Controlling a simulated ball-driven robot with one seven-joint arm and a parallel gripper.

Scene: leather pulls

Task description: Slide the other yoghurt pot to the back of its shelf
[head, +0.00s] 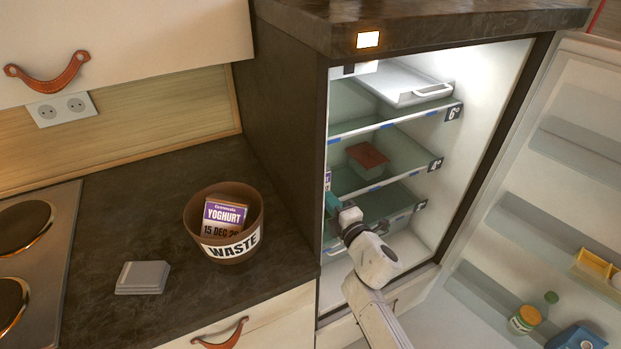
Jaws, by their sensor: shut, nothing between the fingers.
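The fridge stands open. A purple-and-white labelled yoghurt pot (328,180) shows as a thin strip at the left edge of the middle shelf (345,181); the fridge's side wall hides most of it. My gripper (332,203) is at the fridge's left side, just below and close to that pot. Its teal fingers look shut and empty; whether they touch the pot cannot be told. Another yoghurt pot (224,214), labelled YOGHURT and 15 DEC, sits in the brown WASTE bin (231,249) on the worktop.
A red-lidded container (367,158) stands on the middle shelf, right of the pot. A white tray (405,85) is on the upper shelf. The open fridge door (540,200) is at the right. A grey stack (143,277) lies on the worktop near the hob (52,235).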

